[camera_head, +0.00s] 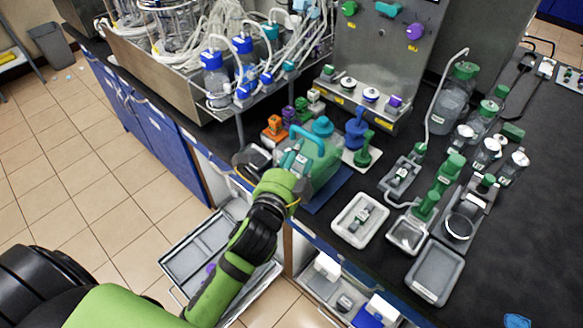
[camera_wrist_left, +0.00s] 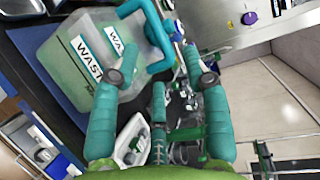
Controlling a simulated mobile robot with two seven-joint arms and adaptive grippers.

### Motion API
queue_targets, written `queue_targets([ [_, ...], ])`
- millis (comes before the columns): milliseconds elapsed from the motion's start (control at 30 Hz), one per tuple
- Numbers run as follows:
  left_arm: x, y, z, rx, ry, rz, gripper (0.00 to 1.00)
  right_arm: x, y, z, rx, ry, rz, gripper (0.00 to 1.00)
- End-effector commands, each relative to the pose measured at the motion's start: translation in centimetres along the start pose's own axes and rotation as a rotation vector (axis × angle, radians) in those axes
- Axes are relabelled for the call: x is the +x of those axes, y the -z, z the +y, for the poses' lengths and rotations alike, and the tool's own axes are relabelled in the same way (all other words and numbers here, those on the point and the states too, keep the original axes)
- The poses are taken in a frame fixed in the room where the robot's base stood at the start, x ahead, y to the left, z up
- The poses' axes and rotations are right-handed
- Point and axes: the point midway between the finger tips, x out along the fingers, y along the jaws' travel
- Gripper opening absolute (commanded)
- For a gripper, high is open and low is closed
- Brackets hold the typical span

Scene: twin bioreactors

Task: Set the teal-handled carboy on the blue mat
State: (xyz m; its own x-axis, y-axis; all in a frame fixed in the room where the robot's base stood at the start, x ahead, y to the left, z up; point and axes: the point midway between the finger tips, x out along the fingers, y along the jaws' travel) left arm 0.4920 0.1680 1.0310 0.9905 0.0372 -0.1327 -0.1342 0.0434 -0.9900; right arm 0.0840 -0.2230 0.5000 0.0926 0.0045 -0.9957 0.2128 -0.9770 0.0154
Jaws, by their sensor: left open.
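The teal-handled carboy (camera_head: 322,168) is a translucent green jug with a teal cap and handle. It stands upright over the blue mat (camera_head: 332,191) near the bench's front edge, and the mat shows around its base. In the left wrist view the carboy (camera_wrist_left: 72,68) shows white WASTE labels, and the blue mat (camera_wrist_left: 35,72) lies along its side. Its teal handle (camera_wrist_left: 157,38) lies just beyond the fingertips. My left gripper (camera_head: 284,163) is open beside the carboy, its teal fingers apart (camera_wrist_left: 160,74). The arm partly hides the carboy's near side. My right gripper is not in view.
A blue stoppered piece (camera_head: 356,130) and a green one (camera_head: 364,152) stand on a white tray behind the carboy. An orange block (camera_head: 274,128) stands to its left. White trays (camera_head: 360,220) lie to the right. Open drawers (camera_head: 190,252) jut out below the bench.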

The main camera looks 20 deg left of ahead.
Motion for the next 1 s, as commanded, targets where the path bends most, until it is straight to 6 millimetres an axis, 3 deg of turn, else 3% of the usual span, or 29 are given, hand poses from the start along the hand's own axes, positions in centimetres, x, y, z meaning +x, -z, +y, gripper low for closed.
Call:
queue_targets([
  [100, -1.8, 0.0, 0.2, 0.002, -0.001, -0.001, 0.47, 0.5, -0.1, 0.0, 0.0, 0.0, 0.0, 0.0],
  [267, -3.0, 0.0, 0.0, 0.002, 0.0, -0.001, 0.47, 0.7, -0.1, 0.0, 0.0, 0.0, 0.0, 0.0],
  [867, -3.1, -0.1, 0.0, 0.002, -0.001, -0.002, 0.47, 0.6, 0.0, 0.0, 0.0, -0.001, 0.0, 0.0],
  [933, -2.9, 0.0, 0.7, -0.005, -0.014, 0.001, 0.47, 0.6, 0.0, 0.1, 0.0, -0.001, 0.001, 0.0],
  [1000, -2.4, 0.3, 2.8, -0.03, -0.054, 0.009, 0.47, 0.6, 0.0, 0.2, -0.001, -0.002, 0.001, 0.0],
])
